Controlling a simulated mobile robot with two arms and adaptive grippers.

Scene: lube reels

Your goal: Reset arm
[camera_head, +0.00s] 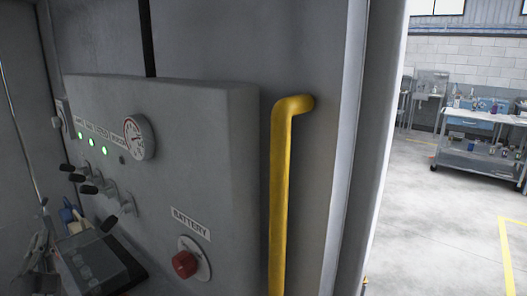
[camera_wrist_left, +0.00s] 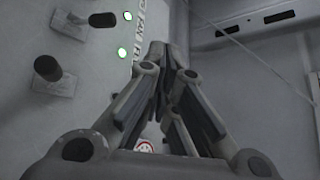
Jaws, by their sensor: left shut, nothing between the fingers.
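My left gripper (camera_head: 42,238) is at the lower left of the head view, in front of the grey control panel (camera_head: 225,125). In the left wrist view my left gripper (camera_wrist_left: 162,60) has its fingers drawn together, with nothing between them. Close to it there are a black-tipped lever (camera_wrist_left: 47,68) and a lit green lamp (camera_wrist_left: 122,53) on the panel. I cannot tell the exact gap between the fingers and the panel. My right gripper does not show in either view.
The panel carries a round gauge (camera_head: 139,137), several black levers (camera_head: 106,190) and a red knob (camera_head: 185,264) under a BATTERY label (camera_head: 191,224). A yellow handrail (camera_head: 281,190) stands right of it. Beyond the cabinet edge are open floor (camera_head: 430,210) and a workshop cart (camera_head: 480,150).

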